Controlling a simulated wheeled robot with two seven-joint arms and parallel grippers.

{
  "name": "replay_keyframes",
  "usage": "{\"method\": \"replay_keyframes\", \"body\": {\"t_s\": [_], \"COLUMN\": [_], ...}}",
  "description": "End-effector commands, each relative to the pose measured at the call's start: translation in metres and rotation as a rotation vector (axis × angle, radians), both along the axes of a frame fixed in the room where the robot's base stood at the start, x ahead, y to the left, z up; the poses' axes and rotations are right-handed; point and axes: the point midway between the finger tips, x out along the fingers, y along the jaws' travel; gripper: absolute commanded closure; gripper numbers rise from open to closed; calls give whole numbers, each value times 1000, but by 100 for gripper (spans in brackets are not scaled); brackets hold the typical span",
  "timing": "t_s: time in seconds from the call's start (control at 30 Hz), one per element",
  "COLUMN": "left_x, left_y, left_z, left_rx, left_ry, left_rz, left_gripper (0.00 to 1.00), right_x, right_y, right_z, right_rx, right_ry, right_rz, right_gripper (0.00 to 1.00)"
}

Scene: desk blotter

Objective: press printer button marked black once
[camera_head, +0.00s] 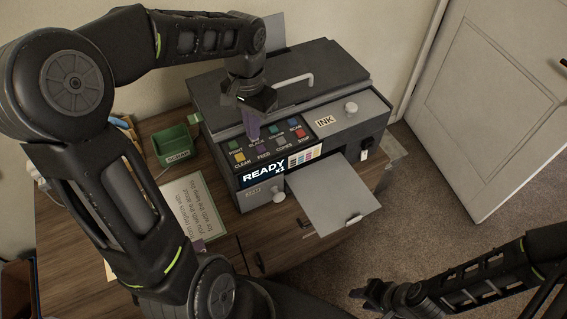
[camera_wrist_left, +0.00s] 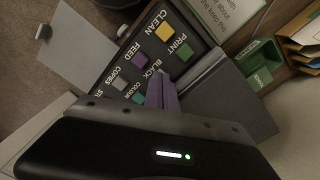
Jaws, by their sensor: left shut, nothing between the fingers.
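A grey printer (camera_head: 225,120) stands on the wooden desk, with coloured, labelled buttons and a lit display (camera_head: 263,178) reading READY and X1. My left gripper (camera_head: 251,136) is shut and empty, its purple fingers pointing down at the button panel by the BLACK label. In the left wrist view the fingertips (camera_wrist_left: 158,84) are beside the BLACK label (camera_wrist_left: 151,69). The fingers hide the black button, and I cannot tell whether they touch it. The green PRINT button (camera_wrist_left: 184,52) and purple FEED button (camera_wrist_left: 140,59) show nearby. My right gripper (camera_head: 367,293) is low at the right, away from the printer.
A green box (camera_head: 177,147) and a printed notice (camera_head: 188,210) are left of the printer. A silver handle (camera_head: 290,80) rises from the lid. A white door (camera_head: 495,95) stands at the right above open carpet.

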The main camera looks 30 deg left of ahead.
Motion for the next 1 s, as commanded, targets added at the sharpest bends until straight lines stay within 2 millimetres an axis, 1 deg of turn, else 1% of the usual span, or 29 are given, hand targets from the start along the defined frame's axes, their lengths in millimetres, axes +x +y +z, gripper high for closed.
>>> {"method": "replay_keyframes", "body": {"t_s": [0.03, 0.33, 0.47, 1.0], "left_x": [0, 0, 0, 0], "left_y": [0, 0, 0, 0], "left_z": [-2, -1, 5, 62], "left_rx": [0, 0, 0, 0], "left_ry": [0, 0, 0, 0], "left_rz": [0, 0, 0, 0], "left_gripper": [100, 100, 100, 100], "right_x": [0, 0, 0, 0], "right_y": [0, 0, 0, 0], "right_z": [-2, 0, 4, 50], "right_rx": [0, 0, 0, 0], "right_ry": [0, 0, 0, 0], "right_rz": [0, 0, 0, 0], "right_gripper": [64, 64, 64, 64]}}
